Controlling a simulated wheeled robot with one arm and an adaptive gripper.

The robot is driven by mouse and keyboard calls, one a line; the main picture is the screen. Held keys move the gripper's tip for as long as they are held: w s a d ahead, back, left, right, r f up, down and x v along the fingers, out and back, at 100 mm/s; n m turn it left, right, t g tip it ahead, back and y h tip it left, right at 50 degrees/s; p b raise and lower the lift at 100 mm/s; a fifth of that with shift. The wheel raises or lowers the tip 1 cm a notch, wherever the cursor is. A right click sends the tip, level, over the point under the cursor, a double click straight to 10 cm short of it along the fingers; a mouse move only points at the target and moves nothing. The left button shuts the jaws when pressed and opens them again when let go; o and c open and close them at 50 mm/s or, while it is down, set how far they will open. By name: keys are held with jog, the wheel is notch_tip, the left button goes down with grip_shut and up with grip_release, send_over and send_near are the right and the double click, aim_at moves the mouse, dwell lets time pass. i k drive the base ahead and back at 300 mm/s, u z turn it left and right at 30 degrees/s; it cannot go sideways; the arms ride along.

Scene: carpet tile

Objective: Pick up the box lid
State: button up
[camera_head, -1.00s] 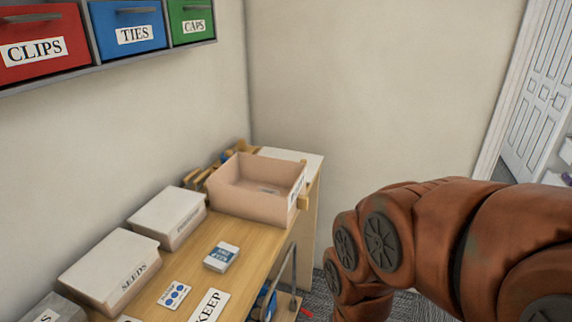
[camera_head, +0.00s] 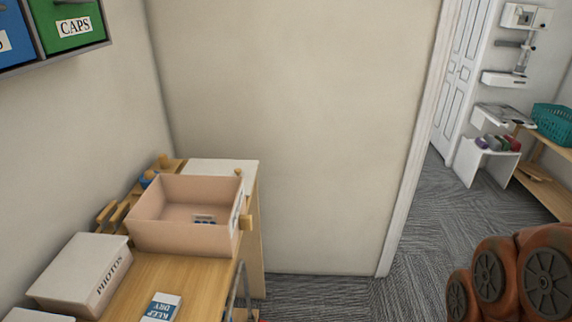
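An open pinkish box (camera_head: 183,240) without a lid on it stands at the far end of the wooden worktop (camera_head: 165,272). A small dark and blue item (camera_head: 204,219) lies inside it. A flat white surface (camera_head: 222,168) shows behind the open box, partly hidden by it; I cannot tell whether it is a loose lid or a fixed top. A closed box labelled PHOTOS (camera_head: 92,284) has a white lid (camera_head: 78,262) on it. Only links of my arm show at the lower right; my gripper is out of view.
A blue and white KEEP DRY packet (camera_head: 162,307) lies on the worktop. Wooden pieces (camera_head: 112,212) stand along the wall. Drawers, one labelled CAPS (camera_head: 70,25), hang above left. Carpet (camera_head: 325,297) is clear toward the doorway; a teal basket (camera_head: 553,122) sits on a shelf at right.

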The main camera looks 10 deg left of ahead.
aim_at(247, 169)
jog(key=z, duration=0.25)
jog(key=i, duration=1.1)
jog(key=u, duration=2.95)
jog(key=i, duration=0.5)
jog(key=z, duration=0.05)
